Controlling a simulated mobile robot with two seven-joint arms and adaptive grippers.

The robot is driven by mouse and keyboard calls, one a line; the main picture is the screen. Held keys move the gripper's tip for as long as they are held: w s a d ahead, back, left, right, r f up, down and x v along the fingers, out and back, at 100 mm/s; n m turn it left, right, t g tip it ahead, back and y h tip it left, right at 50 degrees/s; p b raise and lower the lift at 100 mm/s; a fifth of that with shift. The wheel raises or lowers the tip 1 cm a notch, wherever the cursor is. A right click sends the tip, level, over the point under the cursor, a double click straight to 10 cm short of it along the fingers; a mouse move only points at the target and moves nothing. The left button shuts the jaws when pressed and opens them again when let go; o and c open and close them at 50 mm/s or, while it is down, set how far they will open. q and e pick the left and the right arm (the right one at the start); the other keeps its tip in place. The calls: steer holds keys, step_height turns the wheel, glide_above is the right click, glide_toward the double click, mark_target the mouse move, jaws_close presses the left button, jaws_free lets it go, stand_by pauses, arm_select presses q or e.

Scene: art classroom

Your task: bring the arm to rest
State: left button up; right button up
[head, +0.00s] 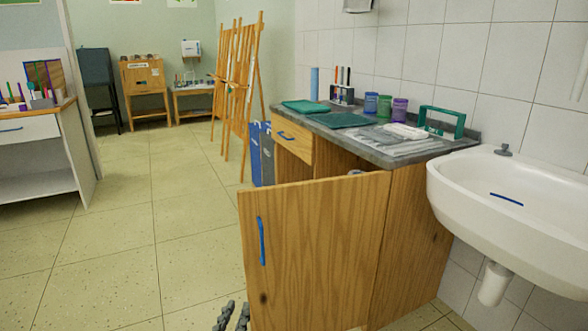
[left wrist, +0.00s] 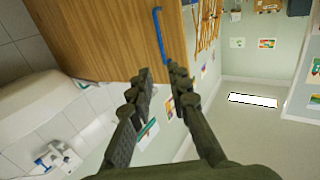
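My left gripper (head: 232,316) shows at the bottom edge of the head view, in front of the floor and to the lower left of the wooden cabinet door (head: 325,250). In the left wrist view its two dark fingers (left wrist: 158,72) are apart with nothing between them. The door stands swung open, with a blue handle (head: 261,241) near its left edge. In the left wrist view the handle (left wrist: 159,35) lies beyond the fingertips, apart from them. My right gripper is in neither view.
A grey counter (head: 375,150) with cloths, jars and a green frame stands behind the door. A white sink (head: 515,215) is at the right. Easels (head: 240,85) and a blue bin (head: 261,153) stand farther back. Tiled floor (head: 130,240) at the left is clear.

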arm_select(q)
steer(key=s+a+f+g+y, duration=0.2)
steer(key=s+a+f+g, duration=0.55)
steer(key=f, duration=0.45)
steer(key=s+a+f+g+y, duration=0.1)
steer(key=s+a+f+g, duration=0.2)
steer(key=s, duration=0.5)
steer(key=s+a+f+g+p, duration=0.1)
steer(key=s+a+f+g, duration=0.3)
steer(key=s, duration=0.4)
steer(key=shift+s+a+f+y, duration=0.15)
steer(key=shift+f+y, duration=0.2)
steer(key=shift+y, duration=0.05)
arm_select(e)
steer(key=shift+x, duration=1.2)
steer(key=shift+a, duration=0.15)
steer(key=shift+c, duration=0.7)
